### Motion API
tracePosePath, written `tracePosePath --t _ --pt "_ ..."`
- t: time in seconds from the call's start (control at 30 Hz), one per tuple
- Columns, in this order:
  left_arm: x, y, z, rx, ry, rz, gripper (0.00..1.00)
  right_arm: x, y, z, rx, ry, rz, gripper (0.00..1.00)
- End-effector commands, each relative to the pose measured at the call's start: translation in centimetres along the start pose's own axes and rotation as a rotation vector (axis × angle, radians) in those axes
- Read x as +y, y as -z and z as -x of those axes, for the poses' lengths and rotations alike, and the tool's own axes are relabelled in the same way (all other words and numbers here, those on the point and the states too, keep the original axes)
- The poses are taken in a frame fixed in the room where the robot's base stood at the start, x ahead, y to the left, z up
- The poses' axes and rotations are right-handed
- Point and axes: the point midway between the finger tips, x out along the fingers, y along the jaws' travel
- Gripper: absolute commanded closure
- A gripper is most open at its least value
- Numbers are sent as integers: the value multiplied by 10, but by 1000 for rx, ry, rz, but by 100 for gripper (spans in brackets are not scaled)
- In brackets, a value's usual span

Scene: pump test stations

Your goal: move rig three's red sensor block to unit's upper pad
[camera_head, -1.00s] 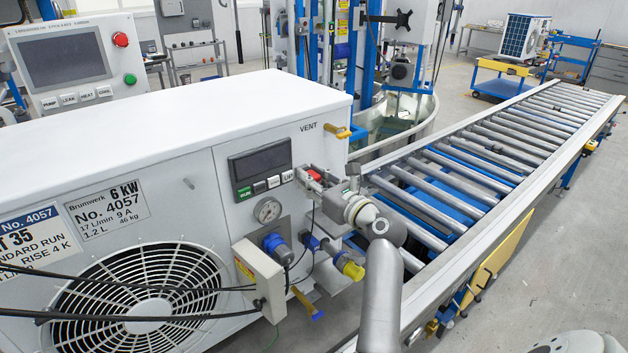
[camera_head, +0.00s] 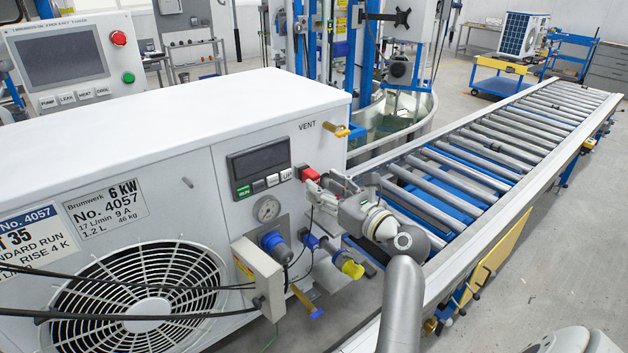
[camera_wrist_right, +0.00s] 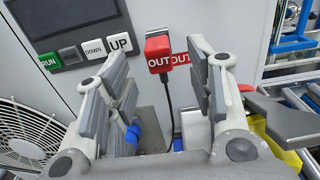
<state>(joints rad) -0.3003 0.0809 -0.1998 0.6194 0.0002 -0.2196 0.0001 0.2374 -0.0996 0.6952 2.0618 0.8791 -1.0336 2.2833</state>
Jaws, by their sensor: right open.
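The red sensor block (camera_head: 309,173) sits at the unit's front panel, right of the UP button. In the right wrist view the block (camera_wrist_right: 159,52) is marked OUT, and a dark cable hangs from it. A red OUT label (camera_wrist_right: 180,59) is on the panel just right of it. My right gripper (camera_head: 322,189) is open in front of the panel. In the wrist view its fingers (camera_wrist_right: 157,78) stand apart to the left and right, with the block beyond them in the gap. The pad behind the block is hidden. My left gripper is not in view.
A grey junction box (camera_head: 258,276) sticks out at lower left. A roller conveyor (camera_head: 480,155) runs along the right.

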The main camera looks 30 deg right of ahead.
Motion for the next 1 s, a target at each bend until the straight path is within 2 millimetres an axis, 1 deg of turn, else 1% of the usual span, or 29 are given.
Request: tracePosePath --t 0.03,0.1,0.2,0.33,0.5,1.0 --pt "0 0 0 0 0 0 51 0 1 12 2 0 1 51" --pt "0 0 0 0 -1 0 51 0 1 26 2 2 0 51" --pt "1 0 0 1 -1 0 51 0 1 44 2 0 -1 51" --pt "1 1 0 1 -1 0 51 0 1 58 1 0 -2 51" --pt "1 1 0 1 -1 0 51 0 0 65 0 -1 -1 51" --pt "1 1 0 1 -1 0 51 0 0 65 -1 -1 -1 51"
